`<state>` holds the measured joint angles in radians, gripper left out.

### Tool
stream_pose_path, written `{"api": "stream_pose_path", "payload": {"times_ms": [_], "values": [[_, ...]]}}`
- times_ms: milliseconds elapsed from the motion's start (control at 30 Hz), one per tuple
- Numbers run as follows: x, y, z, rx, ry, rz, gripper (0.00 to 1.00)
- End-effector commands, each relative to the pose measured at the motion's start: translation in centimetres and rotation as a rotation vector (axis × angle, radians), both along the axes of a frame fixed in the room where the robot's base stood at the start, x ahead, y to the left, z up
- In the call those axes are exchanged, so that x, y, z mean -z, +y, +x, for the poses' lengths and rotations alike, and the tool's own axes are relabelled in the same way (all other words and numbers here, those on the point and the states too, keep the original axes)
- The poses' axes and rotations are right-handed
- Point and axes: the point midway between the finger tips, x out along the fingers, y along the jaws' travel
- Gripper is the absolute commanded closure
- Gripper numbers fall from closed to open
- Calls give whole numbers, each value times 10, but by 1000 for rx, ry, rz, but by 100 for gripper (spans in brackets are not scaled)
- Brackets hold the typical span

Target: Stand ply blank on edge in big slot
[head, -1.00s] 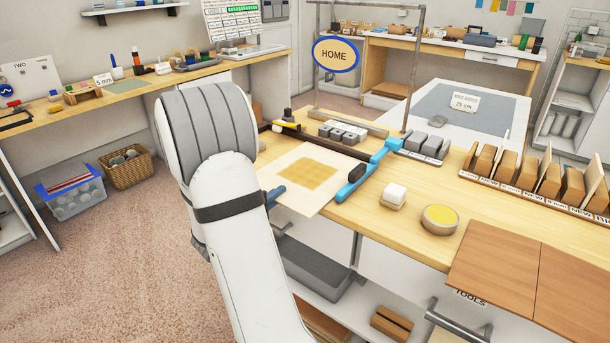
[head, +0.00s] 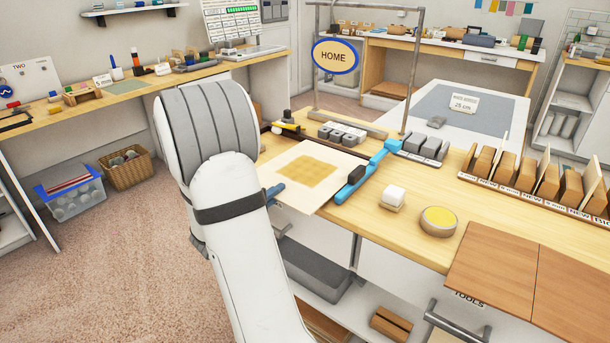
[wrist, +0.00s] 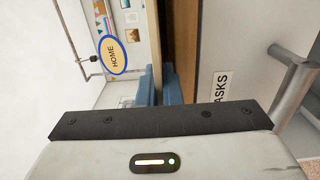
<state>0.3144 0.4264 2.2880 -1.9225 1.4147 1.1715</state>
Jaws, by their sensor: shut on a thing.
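The ply blank (head: 330,190) is a thin pale square sheet with a tan patch in its middle. It lies flat or nearly so at the bench's left front corner, its near edge past the front. My gripper (head: 274,192) has its blue fingers shut on the near left edge; my arm hides part of it. In the wrist view, the fingers (wrist: 160,92) pinch the blank's narrow edge (wrist: 152,45). The slotted rack (head: 520,191) stands at the bench's right, holding several upright boards. A label that seems to read BIG (head: 602,222) is at its right end, cut by the frame.
A blue bar (head: 365,172) lies along the blank's right side. Grey blocks (head: 342,133) and a metal frame (head: 418,65) stand behind.

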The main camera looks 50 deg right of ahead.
Motion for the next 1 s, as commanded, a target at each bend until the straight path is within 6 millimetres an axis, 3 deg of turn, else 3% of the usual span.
{"api": "stream_pose_path", "payload": {"times_ms": [1000], "values": [[-75,0,0,1,-3,-2,100]]}}
